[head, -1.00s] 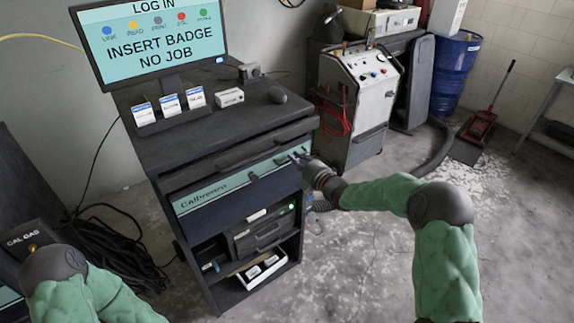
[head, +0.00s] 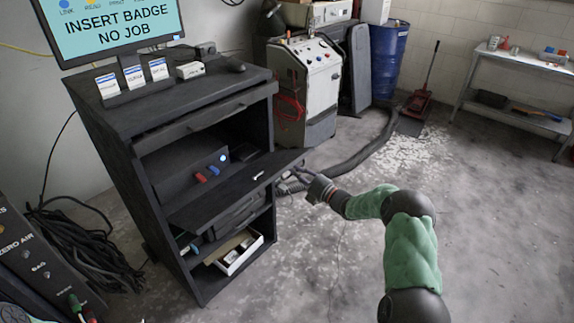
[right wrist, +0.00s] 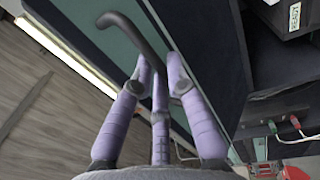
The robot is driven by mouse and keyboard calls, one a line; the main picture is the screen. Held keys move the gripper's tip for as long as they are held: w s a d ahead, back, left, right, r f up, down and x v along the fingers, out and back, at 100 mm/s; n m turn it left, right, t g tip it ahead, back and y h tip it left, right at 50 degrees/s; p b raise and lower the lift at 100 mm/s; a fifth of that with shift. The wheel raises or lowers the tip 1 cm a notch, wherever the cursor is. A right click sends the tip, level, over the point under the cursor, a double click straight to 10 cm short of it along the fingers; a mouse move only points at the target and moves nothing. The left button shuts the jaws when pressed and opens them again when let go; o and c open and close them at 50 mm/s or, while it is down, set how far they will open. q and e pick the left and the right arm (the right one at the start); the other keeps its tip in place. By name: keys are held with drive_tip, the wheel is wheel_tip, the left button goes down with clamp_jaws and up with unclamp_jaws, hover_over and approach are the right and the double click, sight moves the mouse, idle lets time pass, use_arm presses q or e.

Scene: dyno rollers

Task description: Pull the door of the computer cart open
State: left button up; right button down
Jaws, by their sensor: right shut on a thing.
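The computer cart (head: 158,168) is a dark cabinet on the left in the head view. Its door (head: 230,196) is swung down and outward, with its inner dark face up and the compartment above it exposed. My right gripper (head: 303,174) is at the door's outer edge. In the right wrist view the purple fingers (right wrist: 158,75) are closed around the dark curved door handle (right wrist: 133,32), in front of the teal door face (right wrist: 95,28). The handle is hidden in the head view. My left gripper is out of view.
Red and blue items (head: 206,173) sit inside the opened compartment. A white tray (head: 233,252) stands on the low shelf. A monitor (head: 110,30) is on the cart top. A grey machine (head: 308,80) stands behind. The floor to the right is mostly clear.

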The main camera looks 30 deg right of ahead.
wheel_tip(320, 180, down, 6)
drive_tip(key=s+t, duration=0.1)
drive_tip(key=shift+s+d, duration=0.15)
drive_tip(key=shift+f, duration=0.1)
idle(0.4)
drive_tip(key=c, duration=1.4)
unclamp_jaws()
drive_tip(key=shift+o, duration=0.9)
drive_tip(key=shift+w, duration=0.2)
